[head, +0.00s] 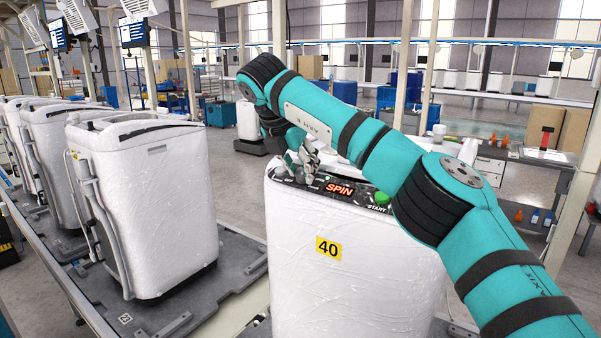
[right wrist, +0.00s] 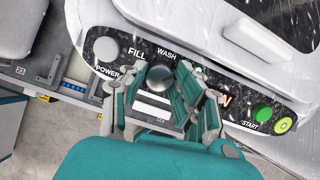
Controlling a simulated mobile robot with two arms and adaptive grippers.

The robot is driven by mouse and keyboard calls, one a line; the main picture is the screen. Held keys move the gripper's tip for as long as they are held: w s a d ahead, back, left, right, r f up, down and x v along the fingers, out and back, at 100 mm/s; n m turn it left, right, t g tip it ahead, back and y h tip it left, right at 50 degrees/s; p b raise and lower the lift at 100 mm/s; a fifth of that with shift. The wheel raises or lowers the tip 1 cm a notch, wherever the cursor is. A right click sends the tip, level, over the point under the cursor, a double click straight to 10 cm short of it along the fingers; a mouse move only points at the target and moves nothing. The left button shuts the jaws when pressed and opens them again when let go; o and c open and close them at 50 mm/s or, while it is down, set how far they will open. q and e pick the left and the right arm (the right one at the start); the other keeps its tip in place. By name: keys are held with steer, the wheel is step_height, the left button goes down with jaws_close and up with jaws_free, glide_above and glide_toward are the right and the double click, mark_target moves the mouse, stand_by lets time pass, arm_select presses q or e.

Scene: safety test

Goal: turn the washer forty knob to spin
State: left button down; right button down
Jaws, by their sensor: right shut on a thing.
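The white washer (head: 345,285) with the yellow 40 label (head: 328,249) stands front and centre, wrapped in clear film. Its black panel shows a red lit display (head: 340,189) reading SPIN and a green START button (head: 382,198). My right gripper (head: 301,165) is over the left part of the panel. In the right wrist view its fingers are shut on the round grey knob (right wrist: 160,76), below the WASH mark. The fingers hide the knob's sides and most of the display. My left gripper is not in view.
My right arm crosses above the washer's right side.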

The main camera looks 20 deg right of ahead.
steer(key=shift+m, duration=0.6)
steer(key=c, duration=1.3)
jaws_free()
steer(key=shift+r, duration=0.1)
steer(key=v, duration=1.1)
steer(key=shift+a+r, duration=0.3)
steer(key=shift+a, duration=0.05)
